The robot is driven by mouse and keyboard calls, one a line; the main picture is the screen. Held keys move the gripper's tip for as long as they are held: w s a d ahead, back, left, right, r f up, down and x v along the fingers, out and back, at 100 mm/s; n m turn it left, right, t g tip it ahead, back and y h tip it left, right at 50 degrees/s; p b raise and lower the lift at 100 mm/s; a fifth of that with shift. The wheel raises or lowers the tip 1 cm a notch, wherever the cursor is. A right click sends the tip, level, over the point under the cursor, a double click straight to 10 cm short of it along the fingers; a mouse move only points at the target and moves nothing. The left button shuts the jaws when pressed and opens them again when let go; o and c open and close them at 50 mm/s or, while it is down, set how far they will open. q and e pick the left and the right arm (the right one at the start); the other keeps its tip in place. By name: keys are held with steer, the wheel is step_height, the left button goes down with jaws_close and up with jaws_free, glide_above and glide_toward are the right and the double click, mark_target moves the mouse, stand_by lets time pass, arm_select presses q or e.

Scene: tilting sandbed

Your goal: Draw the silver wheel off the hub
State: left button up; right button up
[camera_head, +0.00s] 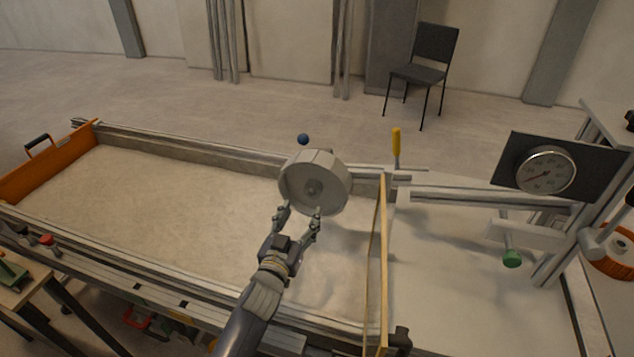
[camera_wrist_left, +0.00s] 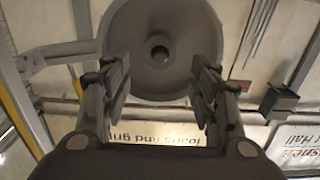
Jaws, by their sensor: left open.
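The silver wheel (camera_head: 314,182) is a pale grey, round, dished wheel with a hub at its centre. It stands upright above the far side of the sandbed (camera_head: 180,200). In the left wrist view the wheel (camera_wrist_left: 161,75) shows face-on with a dark hole at the hub, partly between and beyond the fingers. My left gripper (camera_head: 298,221) is open just below and in front of the wheel's lower rim, its two fingers apart with nothing between them that I can make out. In the left wrist view the left gripper (camera_wrist_left: 160,85) also shows open. My right gripper is not seen.
A blue knob (camera_head: 303,139) sits behind the wheel, and a yellow handle (camera_head: 396,145) stands to its right. A yellow-edged panel (camera_head: 384,265) crosses the bed's right end. A dial gauge (camera_head: 546,170) stands further right. An orange end plate (camera_head: 48,165) closes the left end.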

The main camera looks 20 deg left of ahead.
mark_target(311, 193)
arm_select(q)
steer(key=w+b, duration=0.2)
steer(key=w, duration=0.2)
steer(key=shift+d, duration=0.1)
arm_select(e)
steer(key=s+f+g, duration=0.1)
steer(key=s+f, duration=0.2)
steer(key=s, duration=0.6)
arm_select(q)
steer(key=w+b, duration=0.1)
steer(key=w, duration=0.3)
steer(key=shift+w, duration=0.5)
steer(key=shift+r, duration=0.1)
steer(key=shift+c, duration=0.4)
steer(key=shift+d, duration=0.1)
steer(key=c, duration=0.7)
steer(key=shift+r, duration=0.2)
steer(key=shift+c, duration=0.9)
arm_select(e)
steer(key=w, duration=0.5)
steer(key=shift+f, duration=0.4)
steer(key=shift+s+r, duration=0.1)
